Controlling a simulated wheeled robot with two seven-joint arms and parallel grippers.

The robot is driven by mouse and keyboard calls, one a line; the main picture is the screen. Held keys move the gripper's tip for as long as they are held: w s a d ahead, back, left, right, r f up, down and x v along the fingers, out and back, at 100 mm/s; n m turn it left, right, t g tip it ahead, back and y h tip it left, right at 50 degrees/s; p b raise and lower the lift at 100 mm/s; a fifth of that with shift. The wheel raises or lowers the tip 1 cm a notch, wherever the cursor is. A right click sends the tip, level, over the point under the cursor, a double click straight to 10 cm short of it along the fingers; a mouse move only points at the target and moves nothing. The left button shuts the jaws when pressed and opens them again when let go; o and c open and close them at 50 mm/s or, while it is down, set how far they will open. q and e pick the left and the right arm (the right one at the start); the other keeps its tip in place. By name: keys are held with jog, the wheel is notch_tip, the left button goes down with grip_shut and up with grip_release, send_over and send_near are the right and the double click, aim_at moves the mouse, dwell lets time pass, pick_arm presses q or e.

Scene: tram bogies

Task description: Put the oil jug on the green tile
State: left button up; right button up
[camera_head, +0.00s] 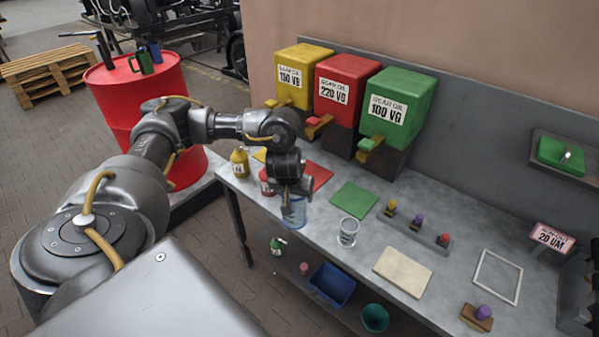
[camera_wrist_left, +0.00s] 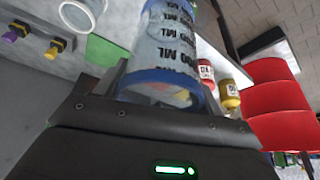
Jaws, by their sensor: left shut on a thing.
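My left gripper (camera_head: 291,190) is shut on the oil jug (camera_head: 293,213), a clear measuring jug with blue bands. It is near the front edge of the bench; I cannot tell if its base touches the surface. In the left wrist view the jug (camera_wrist_left: 172,50) shows black "ML" marks and a blue rim, between my left fingers (camera_wrist_left: 165,88). The green tile (camera_head: 354,199) lies flat and bare on the bench, to the right of and behind the jug. Part of it shows in the wrist view (camera_wrist_left: 105,50). My right gripper is not in view.
A clear beaker (camera_head: 348,231) stands just in front of the green tile. A red bottle (camera_head: 267,184) and a yellow bottle (camera_head: 239,163) stand left of the jug. The green dispenser (camera_head: 398,110) stands behind the tile. A rack of knobs (camera_head: 415,225) is on the right.

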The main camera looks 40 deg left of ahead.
pick_arm(q)
jog(key=shift+s+d+r, duration=0.3)
jog(key=shift+s+d, duration=0.05)
jog(key=shift+s, duration=0.35)
